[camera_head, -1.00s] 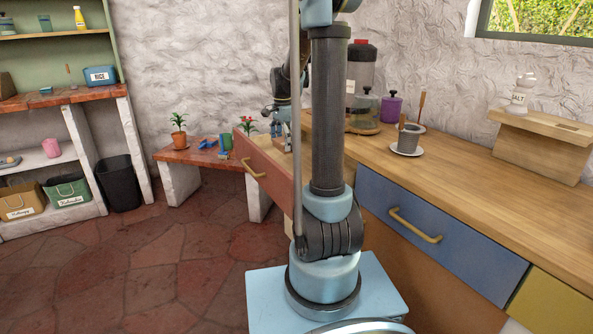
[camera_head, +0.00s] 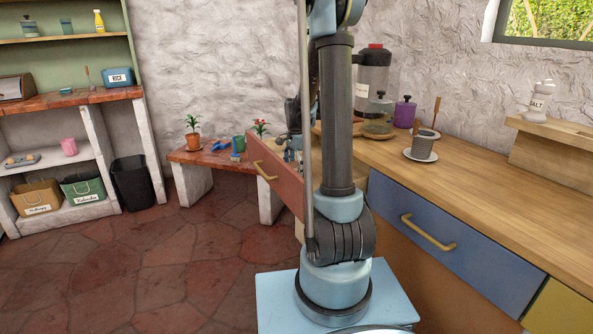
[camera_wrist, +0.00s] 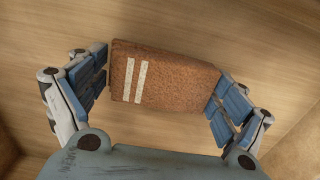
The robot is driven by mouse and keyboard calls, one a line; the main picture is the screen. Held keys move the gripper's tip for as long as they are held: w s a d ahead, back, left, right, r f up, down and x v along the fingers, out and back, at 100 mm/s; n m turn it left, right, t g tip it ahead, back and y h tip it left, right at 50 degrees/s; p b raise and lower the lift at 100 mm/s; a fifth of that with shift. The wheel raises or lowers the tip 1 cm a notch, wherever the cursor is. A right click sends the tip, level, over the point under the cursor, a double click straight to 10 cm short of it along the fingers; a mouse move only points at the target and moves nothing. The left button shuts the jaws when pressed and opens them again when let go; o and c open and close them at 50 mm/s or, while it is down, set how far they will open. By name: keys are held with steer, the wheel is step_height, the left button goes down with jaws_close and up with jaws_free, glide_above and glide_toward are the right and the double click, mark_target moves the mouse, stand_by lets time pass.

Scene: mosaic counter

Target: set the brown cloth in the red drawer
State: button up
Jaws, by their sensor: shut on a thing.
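The brown cloth (camera_wrist: 165,76), folded into a block with two pale stripes, is between the fingers of my gripper (camera_wrist: 162,88) in the wrist view. The fingers press on its left and right ends. Pale wood lies beneath it, with wall-like edges at the lower corners; I cannot tell whether the cloth touches the wood. The red drawer (camera_head: 276,186) is pulled open at the counter's left end in the head view. My gripper (camera_head: 290,150) shows there just above the drawer's rim, largely hidden by my arm. The cloth is not visible in the head view.
The blue drawer (camera_head: 430,235) is shut. The counter (camera_head: 480,180) holds a grey cup on a saucer (camera_head: 421,150), a purple jar (camera_head: 405,112) and a dispenser (camera_head: 372,75). A low bench (camera_head: 205,157) with plants stands behind the red drawer.

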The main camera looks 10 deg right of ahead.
mark_target(296, 166)
steer(key=shift+f, duration=0.25)
steer(key=o, duration=0.9)
steer(key=shift+o, duration=0.2)
step_height(296, 166, up, 12)
stand_by(0.5)
